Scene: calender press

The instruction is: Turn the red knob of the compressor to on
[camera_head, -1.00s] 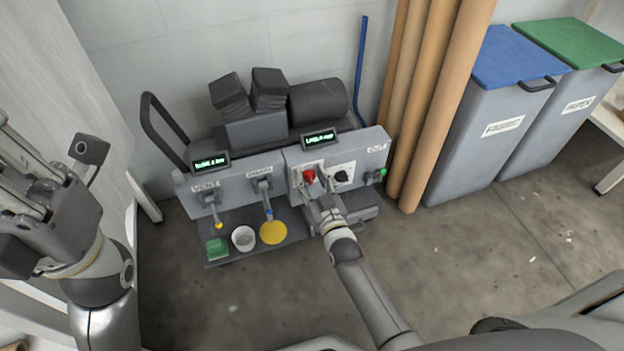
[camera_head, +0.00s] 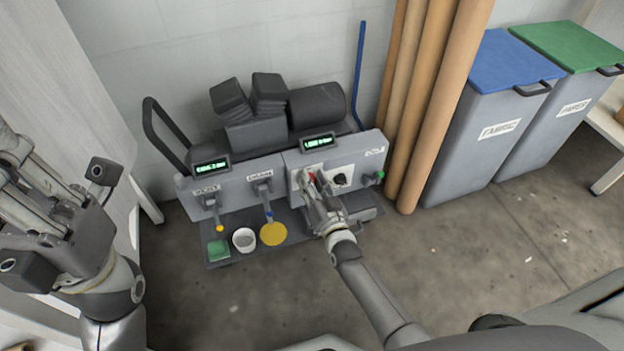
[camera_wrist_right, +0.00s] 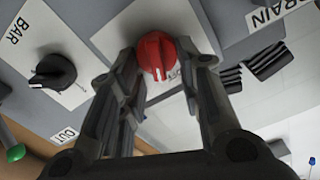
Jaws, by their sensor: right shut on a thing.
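The compressor (camera_head: 225,182) is a grey machine against the wall with a sloped front panel. Its red knob (camera_head: 312,173) is on the right part of the panel and partly hidden by my right gripper (camera_head: 315,183). In the right wrist view, the red knob (camera_wrist_right: 156,50) sits between the fingertips of my right gripper (camera_wrist_right: 160,70), which is shut on it. The knob's white mark points down in that picture. The label behind the knob is mostly covered, so I cannot read its positions. My left gripper (camera_head: 35,200) is far left, away from the compressor; its fingertips are unclear.
A black knob (camera_wrist_right: 52,71) marked BAR is beside the red one, with a green-tipped outlet (camera_wrist_right: 15,153) beyond. Levers, a green block (camera_head: 218,250), a white cup (camera_head: 244,239) and a yellow disc (camera_head: 273,233) are left. Cardboard tubes (camera_head: 428,110) and bins (camera_head: 495,125) stand right.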

